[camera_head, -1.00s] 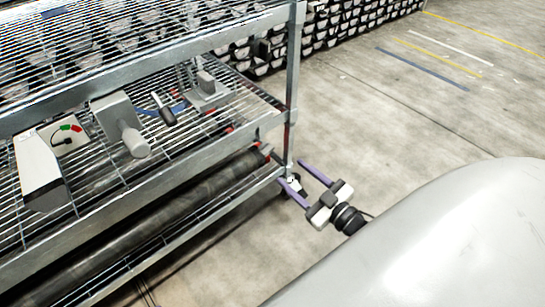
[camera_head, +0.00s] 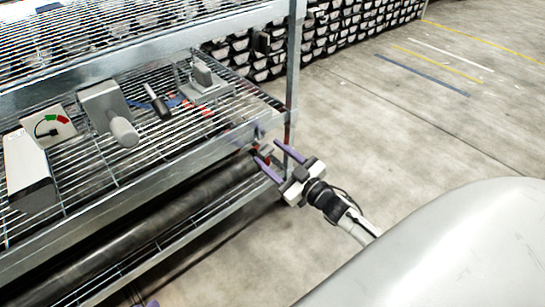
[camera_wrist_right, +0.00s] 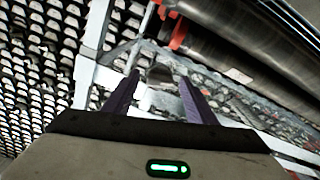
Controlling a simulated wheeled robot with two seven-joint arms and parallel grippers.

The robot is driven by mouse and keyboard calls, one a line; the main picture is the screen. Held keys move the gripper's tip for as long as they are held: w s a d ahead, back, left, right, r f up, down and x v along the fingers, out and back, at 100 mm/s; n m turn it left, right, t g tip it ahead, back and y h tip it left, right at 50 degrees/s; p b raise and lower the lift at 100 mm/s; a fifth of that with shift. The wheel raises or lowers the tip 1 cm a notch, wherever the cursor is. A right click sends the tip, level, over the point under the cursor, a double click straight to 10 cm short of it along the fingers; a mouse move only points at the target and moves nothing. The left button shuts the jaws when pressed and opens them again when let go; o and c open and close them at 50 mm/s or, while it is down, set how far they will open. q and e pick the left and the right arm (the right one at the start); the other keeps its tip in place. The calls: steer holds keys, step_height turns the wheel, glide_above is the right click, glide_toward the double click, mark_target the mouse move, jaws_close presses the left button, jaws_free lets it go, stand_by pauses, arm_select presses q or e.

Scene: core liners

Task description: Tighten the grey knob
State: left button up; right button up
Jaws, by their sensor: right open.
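The grey knob (camera_head: 123,132) is a short round cylinder on the front of a grey box (camera_head: 103,102), on the rack's wire shelf in the head view. My right gripper (camera_head: 267,150) is open and empty, to the right of and lower than the knob, by the rack's front corner post. Its purple fingers point toward the rack. They also show spread in the right wrist view (camera_wrist_right: 159,76), where I cannot make out the knob. A small purple tip (camera_head: 152,303) at the bottom edge of the head view looks like part of my left gripper; its jaws are hidden.
The metal rack's post (camera_head: 291,85) stands close to the right gripper. A gauge box (camera_head: 48,128), a black-handled tool (camera_head: 157,103) and a grey clamp-like device (camera_head: 204,82) share the shelf. A long dark roller (camera_head: 170,212) lies below. Open floor (camera_head: 410,130) is at right.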

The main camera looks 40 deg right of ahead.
steer(key=shift+c, duration=0.6)
steer(key=c, duration=1)
steer(key=shift+o, duration=0.2)
